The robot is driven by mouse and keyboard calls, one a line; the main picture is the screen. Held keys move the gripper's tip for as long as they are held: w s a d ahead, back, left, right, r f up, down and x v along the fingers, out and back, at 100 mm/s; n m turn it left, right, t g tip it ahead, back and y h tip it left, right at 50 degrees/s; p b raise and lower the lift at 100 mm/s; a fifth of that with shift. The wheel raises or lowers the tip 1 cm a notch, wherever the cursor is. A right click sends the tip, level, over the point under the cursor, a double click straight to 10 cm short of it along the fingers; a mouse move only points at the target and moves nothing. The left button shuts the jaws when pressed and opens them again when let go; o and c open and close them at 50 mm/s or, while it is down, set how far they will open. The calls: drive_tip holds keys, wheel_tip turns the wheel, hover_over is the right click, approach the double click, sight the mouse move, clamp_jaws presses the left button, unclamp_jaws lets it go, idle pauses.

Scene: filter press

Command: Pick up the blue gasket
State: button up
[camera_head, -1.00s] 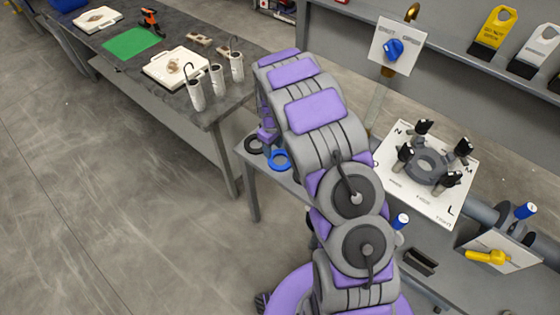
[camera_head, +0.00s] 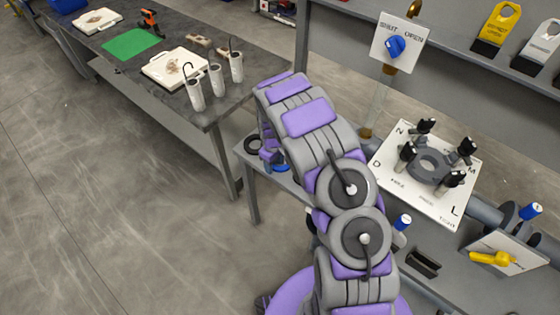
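The blue gasket (camera_head: 281,168) lies on the small grey side table, mostly covered by my gripper and arm; only a bit of its blue rim shows. A black ring (camera_head: 252,144) lies to its left and a little farther back. My gripper (camera_head: 271,158) points down at the gasket, low over the table. Its fingers are largely hidden by my own arm, so I cannot tell whether it is open, shut or touching the gasket.
A long workbench (camera_head: 205,110) with a green mat (camera_head: 130,43), white trays and several white cylinders stands at the left. The filter press plate (camera_head: 425,205) with black knobs is at the right. A blue valve (camera_head: 396,46) is at the back. The floor at left is clear.

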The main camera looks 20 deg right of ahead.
clamp_jaws()
idle(0.5)
drive_tip(key=shift+r, duration=0.55)
drive_tip(key=r, duration=0.1)
drive_tip(key=r+p, duration=0.1)
drive_tip(key=shift+s+a+r, duration=0.15)
drive_tip(key=shift+s+r, duration=0.2)
drive_tip(key=shift+s, duration=0.05)
drive_tip(key=s+a+p, duration=0.1)
drive_tip(key=s+a, duration=0.1)
drive_tip(key=s, duration=0.5)
drive_tip(key=s+a+r, duration=0.1)
drive_tip(key=s+a, duration=0.2)
drive_tip(key=s, duration=0.4)
drive_tip(key=shift+s+p, duration=0.2)
drive_tip(key=shift+p, duration=0.15)
